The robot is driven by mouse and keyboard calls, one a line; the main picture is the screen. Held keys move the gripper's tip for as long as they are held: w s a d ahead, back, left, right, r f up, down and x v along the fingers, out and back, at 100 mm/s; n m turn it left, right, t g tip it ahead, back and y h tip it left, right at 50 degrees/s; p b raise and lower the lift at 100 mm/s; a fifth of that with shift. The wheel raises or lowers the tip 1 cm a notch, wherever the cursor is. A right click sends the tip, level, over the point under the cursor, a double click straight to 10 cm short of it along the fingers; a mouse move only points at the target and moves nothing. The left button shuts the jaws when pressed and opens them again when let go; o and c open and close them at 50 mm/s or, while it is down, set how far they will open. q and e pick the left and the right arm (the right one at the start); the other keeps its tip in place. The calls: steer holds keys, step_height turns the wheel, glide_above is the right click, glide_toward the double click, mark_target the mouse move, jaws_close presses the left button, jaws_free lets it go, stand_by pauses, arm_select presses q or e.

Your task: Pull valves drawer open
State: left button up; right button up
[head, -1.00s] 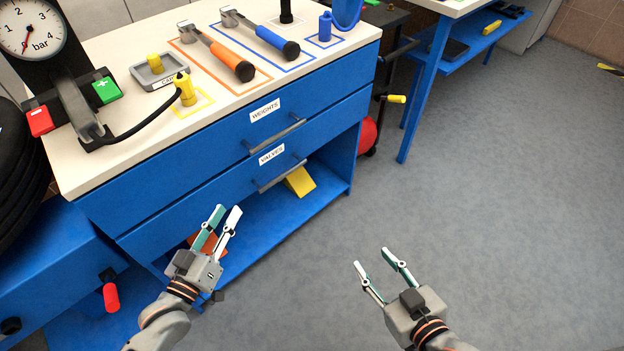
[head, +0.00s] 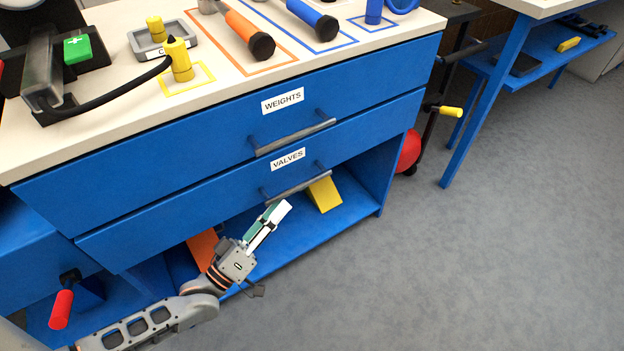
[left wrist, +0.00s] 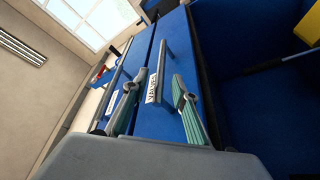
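The blue VALVES drawer (head: 215,204) is shut, its front flush with the cabinet, below the WEIGHTS drawer (head: 190,145). Its grey bar handle (head: 298,182) sits under the VALVES label (head: 287,159). My left gripper (head: 275,214) is just below and in front of the left part of this handle. In the left wrist view my left gripper (left wrist: 156,92) is open, with its two fingers apart. The VALVES label (left wrist: 152,88) and the handle (left wrist: 160,66) appear between the fingers, with no clear contact. My right gripper is out of view.
The WEIGHTS handle (head: 292,137) is close above. A yellow wedge (head: 324,194) and an orange object (head: 203,248) lie on the open shelf below. A red-handled part (head: 61,309) stands at lower left. The grey floor (head: 450,270) to the right is clear.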

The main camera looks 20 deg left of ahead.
mark_target(299, 186)
arm_select(q)
steer(key=shift+b+x, duration=0.35)
steer(key=shift+x, duration=3.75)
steer(key=shift+f, duration=0.15)
jaws_close()
